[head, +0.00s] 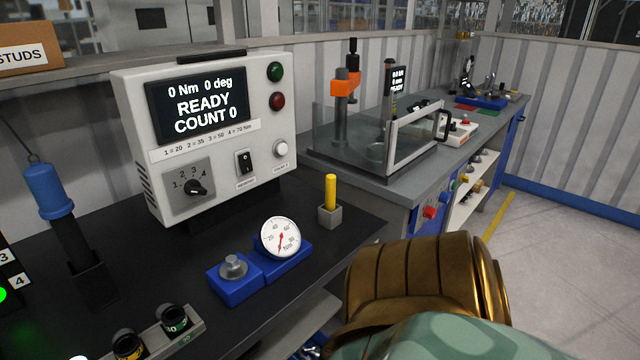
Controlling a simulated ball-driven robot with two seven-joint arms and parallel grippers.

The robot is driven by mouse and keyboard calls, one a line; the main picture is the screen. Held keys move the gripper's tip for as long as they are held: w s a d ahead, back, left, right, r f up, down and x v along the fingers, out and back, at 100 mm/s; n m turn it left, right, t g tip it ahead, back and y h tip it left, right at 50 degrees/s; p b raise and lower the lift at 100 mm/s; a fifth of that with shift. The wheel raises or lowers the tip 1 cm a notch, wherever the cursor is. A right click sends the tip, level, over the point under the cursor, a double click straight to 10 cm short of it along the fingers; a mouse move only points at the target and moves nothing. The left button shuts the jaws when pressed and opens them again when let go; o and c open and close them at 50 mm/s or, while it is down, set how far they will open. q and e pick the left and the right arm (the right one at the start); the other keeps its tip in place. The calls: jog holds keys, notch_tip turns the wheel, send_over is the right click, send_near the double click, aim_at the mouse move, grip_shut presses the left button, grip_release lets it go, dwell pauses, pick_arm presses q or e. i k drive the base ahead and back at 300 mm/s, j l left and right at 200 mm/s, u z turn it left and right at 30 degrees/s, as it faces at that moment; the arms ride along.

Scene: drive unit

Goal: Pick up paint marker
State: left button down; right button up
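The paint marker (330,190) is a yellow cylinder standing upright in a small grey square holder (330,215) near the right end of the black bench top. Its lower part is hidden inside the holder. One of my arms, bronze and pale green, fills the lower right and is apart from the marker in the picture. Neither gripper shows in the head view.
A white control box (215,130) reading READY stands behind. A dial gauge (279,237) on a blue base is left of the marker. A blue tool (48,192) stands far left, and sockets (174,319) sit in front. A grey bench (400,180) with a clear-guarded press lies beyond.

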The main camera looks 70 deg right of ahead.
aim_at(330, 197)
jog(key=z, duration=2.3)
